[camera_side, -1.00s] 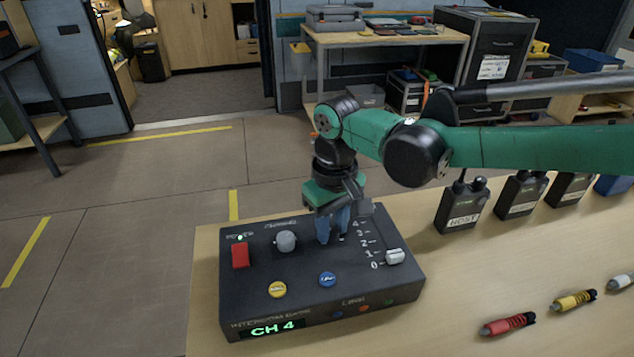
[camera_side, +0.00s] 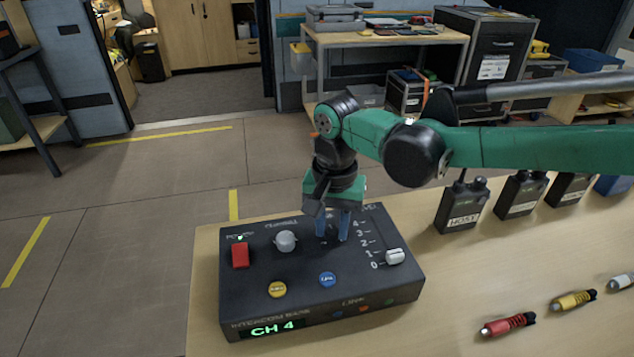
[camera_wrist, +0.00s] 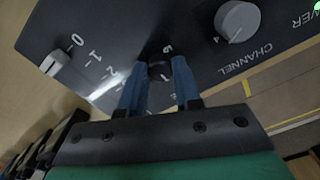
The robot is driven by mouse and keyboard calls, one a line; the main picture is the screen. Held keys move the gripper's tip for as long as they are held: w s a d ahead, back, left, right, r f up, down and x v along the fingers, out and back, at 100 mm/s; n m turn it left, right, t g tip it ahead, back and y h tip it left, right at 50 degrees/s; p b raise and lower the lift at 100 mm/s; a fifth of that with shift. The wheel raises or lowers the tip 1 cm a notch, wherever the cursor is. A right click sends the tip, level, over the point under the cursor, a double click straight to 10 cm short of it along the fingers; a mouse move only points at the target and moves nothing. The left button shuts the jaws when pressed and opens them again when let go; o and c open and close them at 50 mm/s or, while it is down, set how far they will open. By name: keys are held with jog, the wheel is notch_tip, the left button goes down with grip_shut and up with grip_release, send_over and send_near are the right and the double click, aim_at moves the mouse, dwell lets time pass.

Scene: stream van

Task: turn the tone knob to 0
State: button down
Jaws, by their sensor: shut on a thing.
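The black intercom base (camera_side: 300,265) sits on the wooden bench, with its top panel facing up. My gripper (camera_side: 332,238) points down at the panel between the grey channel knob (camera_side: 286,241) and the slider scale. In the wrist view my blue fingers (camera_wrist: 161,70) stand on either side of a dark round knob (camera_wrist: 158,64) and are shut on it. It appears to be the tone knob; its pointer and most of its markings are hidden, with one digit showing just beyond it. The channel knob (camera_wrist: 238,20) also shows in the wrist view.
A white slider cap (camera_side: 395,256) sits near 0 and 1 on its scale. A red power switch (camera_side: 240,255), a yellow button (camera_side: 278,289) and a blue button (camera_side: 327,279) share the panel. The display reads CH 4.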

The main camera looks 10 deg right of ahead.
aim_at(332, 229)
jog(key=shift+m, duration=0.4)
jog(key=c, duration=0.6)
grip_release()
jog(key=shift+r, duration=2.85)
